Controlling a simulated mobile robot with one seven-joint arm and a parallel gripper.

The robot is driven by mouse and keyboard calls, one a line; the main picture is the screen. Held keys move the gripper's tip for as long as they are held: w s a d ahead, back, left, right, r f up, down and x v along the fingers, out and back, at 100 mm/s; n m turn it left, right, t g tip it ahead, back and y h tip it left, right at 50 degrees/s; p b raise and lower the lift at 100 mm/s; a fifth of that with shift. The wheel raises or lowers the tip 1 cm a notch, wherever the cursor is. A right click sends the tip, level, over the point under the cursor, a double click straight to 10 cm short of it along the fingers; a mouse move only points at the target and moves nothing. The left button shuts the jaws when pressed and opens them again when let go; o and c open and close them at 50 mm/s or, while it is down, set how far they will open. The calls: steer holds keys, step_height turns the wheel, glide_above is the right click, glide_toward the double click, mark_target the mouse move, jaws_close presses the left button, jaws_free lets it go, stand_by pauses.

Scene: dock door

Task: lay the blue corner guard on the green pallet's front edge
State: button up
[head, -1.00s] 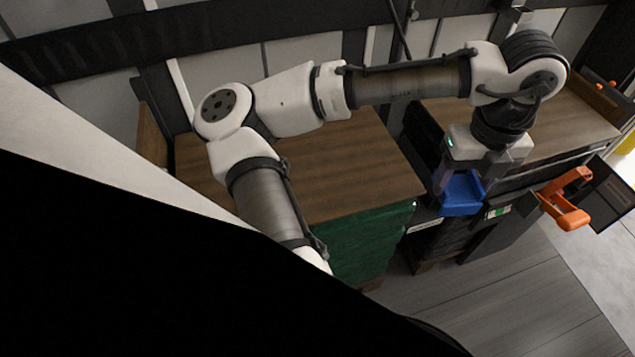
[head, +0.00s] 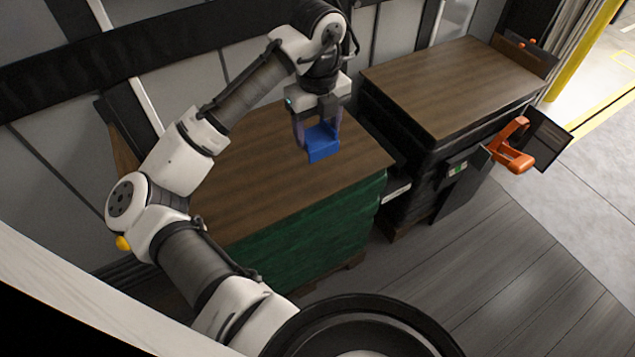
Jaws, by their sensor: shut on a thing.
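My gripper (head: 318,127) is shut on the blue corner guard (head: 322,143). It holds the guard over the right part of the green pallet's wooden top. I cannot tell how high the guard is above that top. The green pallet (head: 320,237) has a flat brown top and green wrapped sides. Its front edge runs from the lower left up to the right and is clear where it shows. My arm hides the pallet's left part.
A black-wrapped pallet (head: 433,175) with a brown top stands to the right, past a narrow gap. An orange corner guard (head: 512,150) sticks out at its right side, beside a dark panel (head: 545,140). The grey floor (head: 480,270) in front is open.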

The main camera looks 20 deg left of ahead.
step_height(320, 180, down, 16)
steer(key=shift+r+p, duration=0.1)
steer(key=shift+p, duration=0.65)
steer(key=shift+f, duration=0.4)
steer(key=shift+f, duration=0.1)
steer(key=shift+f+b, duration=0.5)
steer(key=shift+b, duration=0.1)
steer(key=o, duration=1)
